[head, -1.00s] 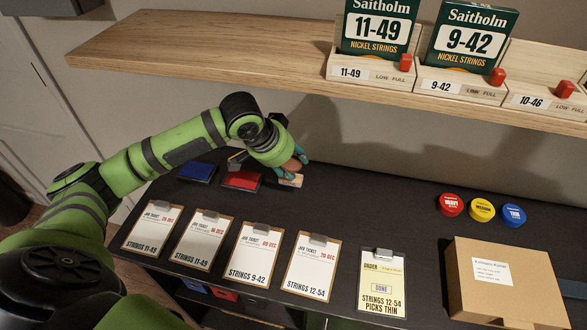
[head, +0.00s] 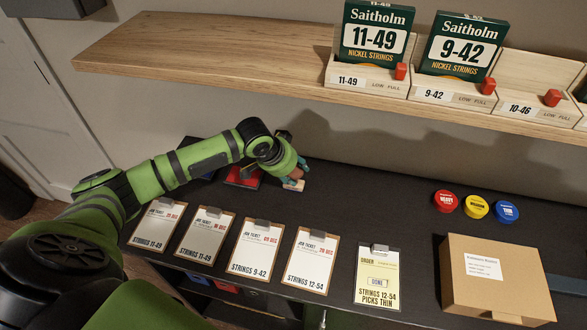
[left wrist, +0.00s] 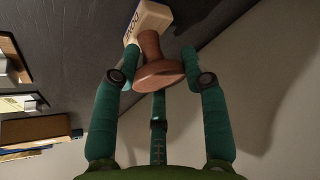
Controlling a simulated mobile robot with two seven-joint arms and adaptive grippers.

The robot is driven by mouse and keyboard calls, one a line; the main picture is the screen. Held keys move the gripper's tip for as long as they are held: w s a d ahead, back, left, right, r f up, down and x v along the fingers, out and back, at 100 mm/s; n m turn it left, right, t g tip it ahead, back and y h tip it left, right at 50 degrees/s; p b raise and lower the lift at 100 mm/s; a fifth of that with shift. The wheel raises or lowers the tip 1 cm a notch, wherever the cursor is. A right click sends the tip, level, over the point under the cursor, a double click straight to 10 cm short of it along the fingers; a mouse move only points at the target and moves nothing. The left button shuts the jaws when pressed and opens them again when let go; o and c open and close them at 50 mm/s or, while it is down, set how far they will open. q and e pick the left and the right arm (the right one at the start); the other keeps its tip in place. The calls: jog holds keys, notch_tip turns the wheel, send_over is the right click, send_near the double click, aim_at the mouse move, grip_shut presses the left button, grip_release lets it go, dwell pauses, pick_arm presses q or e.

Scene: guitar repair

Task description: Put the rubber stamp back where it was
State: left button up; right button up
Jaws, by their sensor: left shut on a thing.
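The rubber stamp has a pale block base with dark lettering (left wrist: 148,20) and a brown wooden handle (left wrist: 158,72). In the head view its block (head: 293,185) shows just right of the red ink pad (head: 243,177), at the back of the dark bench. My left gripper (head: 290,173) is shut on the stamp's handle. In the left wrist view the teal fingers (left wrist: 155,75) stand around the handle, with the block beyond their tips. I cannot tell whether the block touches the bench. My right gripper is not in view.
Job tickets on clipboards (head: 259,248) line the front of the bench. Red, yellow and blue tins (head: 476,207) and a cardboard box (head: 497,278) are at the right. A wooden shelf (head: 200,60) overhangs the back. The bench right of the stamp is clear.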

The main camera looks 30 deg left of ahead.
pick_arm(q)
jog(key=shift+f, duration=0.1)
jog(key=o, duration=0.9)
jog(key=shift+b+v, duration=0.65)
jog(key=shift+v, duration=3.2)
